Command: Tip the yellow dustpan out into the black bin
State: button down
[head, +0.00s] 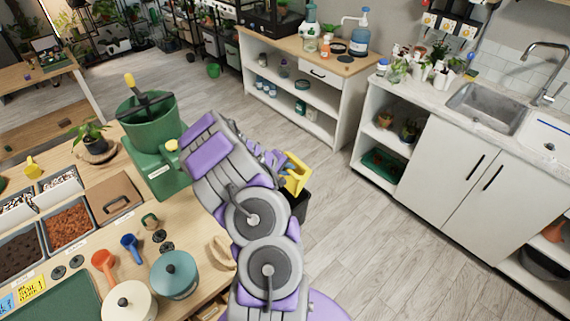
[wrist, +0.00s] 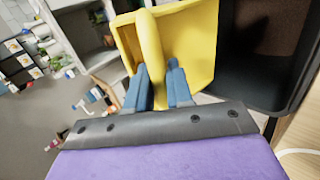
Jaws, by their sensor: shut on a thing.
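The yellow dustpan (wrist: 190,45) is in my gripper (wrist: 160,88), which is shut on its handle. In the wrist view the pan is strongly tilted, and I cannot tell whether anything is in it. The black bin (wrist: 268,45) stands right beside the pan in the wrist view, its open inside dark. In the head view the dustpan (head: 297,174) shows at the end of my arm, just above the bin (head: 299,204). My arm hides most of the bin there, and the gripper fingers are hardly visible.
A wooden table at left holds a green machine (head: 155,165), a teal pot (head: 174,274) and soil trays (head: 68,222). A white cabinet with a sink (head: 490,105) stands at right. A shelf unit (head: 300,95) is at the back. The grey floor between is clear.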

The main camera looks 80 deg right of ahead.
aim_at(296, 170)
jog(key=shift+s+d+r+t+y+p, duration=0.25)
jog(key=shift+d+t+y+p, duration=0.2)
jog(key=shift+p, duration=1.75)
jog(key=p, duration=0.2)
jog(key=y+p, duration=0.1)
jog(key=p, duration=0.1)
jog(key=shift+s+d+f+t+p, duration=0.15)
jog(key=shift+s+d+t+p, duration=0.1)
jog(key=shift+s+p, duration=0.1)
jog(key=shift+d+y+p, duration=0.25)
jog(key=shift+p, duration=0.6)
jog(key=shift+s+t+p, duration=0.1)
jog(key=shift+t+p, duration=0.3)
jog(key=shift+p, duration=0.45)
jog(key=shift+s+d+p, duration=0.1)
jog(key=shift+p, duration=0.4)
jog(key=shift+s+d+f+y+p, duration=0.1)
jog(key=shift+s+y+p, duration=0.15)
jog(key=shift+p, duration=0.6)
jog(key=p, duration=0.2)
jog(key=shift+w+d+t+p, duration=0.15)
jog(key=shift+w+t+p, duration=0.15)
jog(key=shift+w+p, duration=0.05)
jog(key=shift+d+y+p, duration=0.1)
jog(key=shift+y+p, duration=0.15)
jog(key=shift+p, duration=0.7)
jog(key=shift+s+p, duration=0.1)
jog(key=shift+p, duration=0.3)
